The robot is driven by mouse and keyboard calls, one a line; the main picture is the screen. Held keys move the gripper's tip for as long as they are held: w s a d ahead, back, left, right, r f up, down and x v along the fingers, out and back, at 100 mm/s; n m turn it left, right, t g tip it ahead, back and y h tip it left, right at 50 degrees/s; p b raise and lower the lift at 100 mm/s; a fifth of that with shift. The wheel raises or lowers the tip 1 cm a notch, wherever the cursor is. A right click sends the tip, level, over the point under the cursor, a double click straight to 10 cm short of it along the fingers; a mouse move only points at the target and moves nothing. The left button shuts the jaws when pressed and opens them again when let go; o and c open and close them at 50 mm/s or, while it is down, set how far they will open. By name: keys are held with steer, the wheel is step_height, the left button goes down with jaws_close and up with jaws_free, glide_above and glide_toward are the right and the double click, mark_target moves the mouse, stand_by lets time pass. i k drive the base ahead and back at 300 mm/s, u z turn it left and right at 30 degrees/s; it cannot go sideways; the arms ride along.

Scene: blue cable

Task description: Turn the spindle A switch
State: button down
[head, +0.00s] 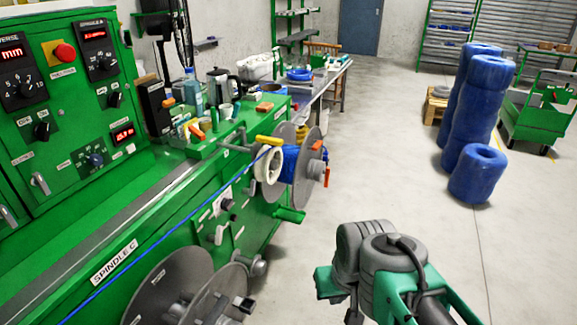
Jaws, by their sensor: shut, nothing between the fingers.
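A green control panel (70,120) stands at the left. At its upper right, a dark module (98,48) bears a label that seems to read SPINDLE A, with a red display and a round black dial (104,63). A small black rotary switch (114,99) sits just below this module; its own label is too small to read. Another black rotary switch (43,130) sits lower left. My arm shows at the bottom right, well away from the panel, over the floor. My gripper's fingers are not visible.
A blue cable (165,238) runs diagonally along the green machine to a reel (305,170) that sticks out at its right. Large grey discs (170,290) stand at the bottom. Tools and a kettle clutter the machine top. Blue rolls (472,130) stand at the right; the floor between is clear.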

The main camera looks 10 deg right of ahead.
mark_target(114, 99)
steer(key=u, duration=1.35)
steer(key=k, duration=0.45)
steer(key=z, duration=0.6)
steer(key=i, duration=1.15)
steer(key=u, duration=0.8)
